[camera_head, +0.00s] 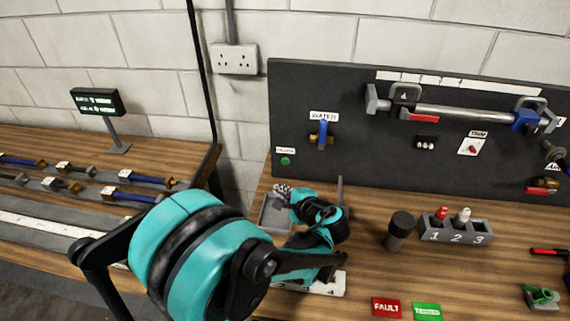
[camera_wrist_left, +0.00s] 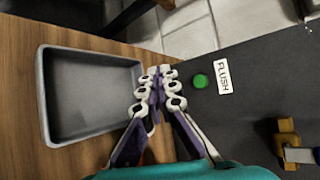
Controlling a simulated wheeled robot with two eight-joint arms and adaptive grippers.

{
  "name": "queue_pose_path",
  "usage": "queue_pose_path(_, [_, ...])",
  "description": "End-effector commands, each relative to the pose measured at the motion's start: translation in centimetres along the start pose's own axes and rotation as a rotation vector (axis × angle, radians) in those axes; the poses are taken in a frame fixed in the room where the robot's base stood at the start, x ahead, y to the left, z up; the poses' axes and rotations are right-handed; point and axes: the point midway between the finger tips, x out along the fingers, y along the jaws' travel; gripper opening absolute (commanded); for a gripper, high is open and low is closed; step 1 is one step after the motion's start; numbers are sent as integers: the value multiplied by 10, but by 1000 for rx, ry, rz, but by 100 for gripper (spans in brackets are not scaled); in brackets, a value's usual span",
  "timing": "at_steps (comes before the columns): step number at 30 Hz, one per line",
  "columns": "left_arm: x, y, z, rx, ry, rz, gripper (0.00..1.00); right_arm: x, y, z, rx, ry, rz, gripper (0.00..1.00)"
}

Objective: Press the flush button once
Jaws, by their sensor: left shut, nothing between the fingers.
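The flush button is a small round green button (camera_head: 285,161) low on the left of the dark upright panel, under a white label. In the left wrist view the green button (camera_wrist_left: 200,81) sits beside its FLUSH label (camera_wrist_left: 224,78). My left gripper (camera_head: 282,189) is below the button in the head view, over the grey tray. In the left wrist view its fingers (camera_wrist_left: 158,72) are together and empty, just left of the button. I cannot tell whether they touch the panel; the button is uncovered. My right gripper is not in view.
A grey tray (camera_wrist_left: 48,105) lies on the wooden bench under the gripper. The blue-handled water valve (camera_head: 322,134) is on the panel right of the button. A dark cylinder (camera_head: 400,229) and a numbered holder (camera_head: 456,237) stand farther right.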

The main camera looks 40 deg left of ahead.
Motion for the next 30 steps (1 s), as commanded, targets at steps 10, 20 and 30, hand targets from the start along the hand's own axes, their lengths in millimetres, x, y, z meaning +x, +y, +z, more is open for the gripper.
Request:
queue_pose_path(10, [5,-4,-4,-3,1,2,0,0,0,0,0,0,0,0])
queue_pose_path(20, [36,-26,-26,-3,1,2,0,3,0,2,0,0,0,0])
queue_pose_path(30, [58,-43,-43,-4,2,2,0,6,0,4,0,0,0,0])
